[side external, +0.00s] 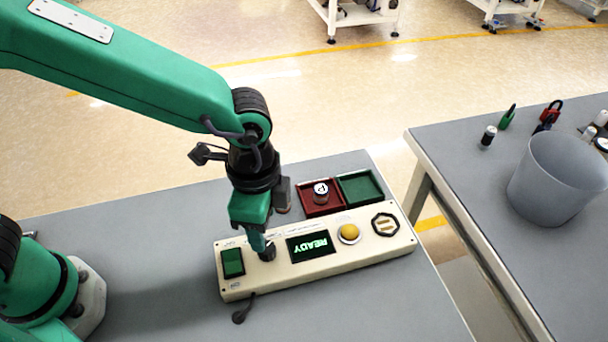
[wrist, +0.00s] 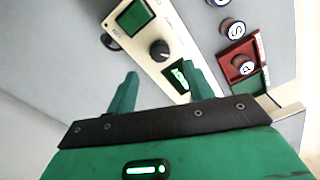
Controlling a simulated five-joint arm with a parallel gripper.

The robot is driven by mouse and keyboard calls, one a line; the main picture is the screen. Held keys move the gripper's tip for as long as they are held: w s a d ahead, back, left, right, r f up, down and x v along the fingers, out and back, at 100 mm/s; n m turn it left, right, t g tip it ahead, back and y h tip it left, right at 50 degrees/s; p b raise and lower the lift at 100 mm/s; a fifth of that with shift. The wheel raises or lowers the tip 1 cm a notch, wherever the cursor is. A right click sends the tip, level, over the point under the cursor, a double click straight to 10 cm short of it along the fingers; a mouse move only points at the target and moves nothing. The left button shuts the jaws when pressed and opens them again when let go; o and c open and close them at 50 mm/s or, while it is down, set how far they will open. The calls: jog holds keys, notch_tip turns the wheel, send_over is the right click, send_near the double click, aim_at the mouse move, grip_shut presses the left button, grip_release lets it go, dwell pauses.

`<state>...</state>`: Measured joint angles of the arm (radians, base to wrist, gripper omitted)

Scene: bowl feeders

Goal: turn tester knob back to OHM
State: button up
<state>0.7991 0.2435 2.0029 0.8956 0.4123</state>
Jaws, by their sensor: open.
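The tester (side external: 330,262) is a long cream box on the grey table. Its black knob (side external: 270,252) sits between a small green screen (side external: 232,262) and a display reading READY (side external: 310,246). My gripper (side external: 261,246) points down at the knob and partly hides it in the side view. In the wrist view the knob (wrist: 160,50) appears ahead of my gripper (wrist: 163,76), roughly centred between the spread fingers, which are open and empty. I cannot tell whether a finger touches it. The knob's labels are too small to read.
A yellow button (side external: 349,233) and a hexagonal socket (side external: 385,225) are at the tester's right. Behind it are a red tray (side external: 313,208) holding a cylinder (side external: 321,190) and a green tray (side external: 360,187). A black lever (side external: 242,312) sticks out in front. A grey bin (side external: 545,190) stands on another table.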

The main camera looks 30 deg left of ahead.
aim_at(267, 247)
jog(key=shift+f, duration=3.8)
jog(key=c, duration=1)
